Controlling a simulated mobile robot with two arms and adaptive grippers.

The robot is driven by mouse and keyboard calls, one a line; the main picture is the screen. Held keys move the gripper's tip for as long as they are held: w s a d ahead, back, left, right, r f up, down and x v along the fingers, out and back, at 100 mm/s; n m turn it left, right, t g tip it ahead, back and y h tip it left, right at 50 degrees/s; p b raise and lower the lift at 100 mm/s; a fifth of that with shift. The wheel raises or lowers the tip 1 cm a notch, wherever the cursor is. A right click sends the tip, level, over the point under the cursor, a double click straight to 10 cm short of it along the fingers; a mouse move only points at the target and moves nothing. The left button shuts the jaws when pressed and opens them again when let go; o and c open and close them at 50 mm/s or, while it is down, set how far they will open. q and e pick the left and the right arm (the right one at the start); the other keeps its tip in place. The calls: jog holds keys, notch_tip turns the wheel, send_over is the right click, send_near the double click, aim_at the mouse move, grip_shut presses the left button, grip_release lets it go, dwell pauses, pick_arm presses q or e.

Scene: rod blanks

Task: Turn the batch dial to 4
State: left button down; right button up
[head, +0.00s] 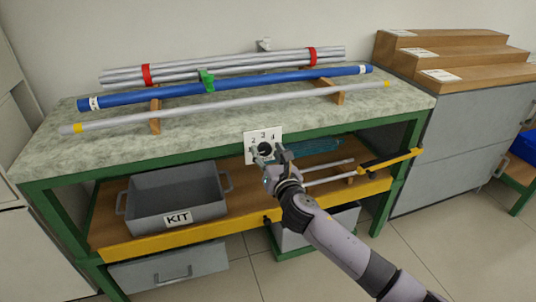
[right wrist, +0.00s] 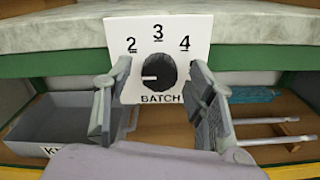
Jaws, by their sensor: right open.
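The batch dial is a black round knob (right wrist: 159,72) on a white plate (right wrist: 190,28) marked 2, 3, 4 and BATCH. Its white pointer line points left, slightly below the 2 mark. In the head view the plate (head: 250,138) sits at the bench's front edge, with the dark knob (head: 265,149) between my fingers. My right gripper (head: 269,160) is open in front of the plate. In the right wrist view its fingers (right wrist: 154,84) stand apart on either side of the knob, with visible gaps to it. My left gripper is not in view.
On the lower shelf stand a grey KIT bin (head: 175,195), teal material (head: 320,146) and short rods. Wooden steps (head: 455,60) stand at the right.

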jog(key=shift+c, duration=0.2)
jog(key=c, duration=1.1)
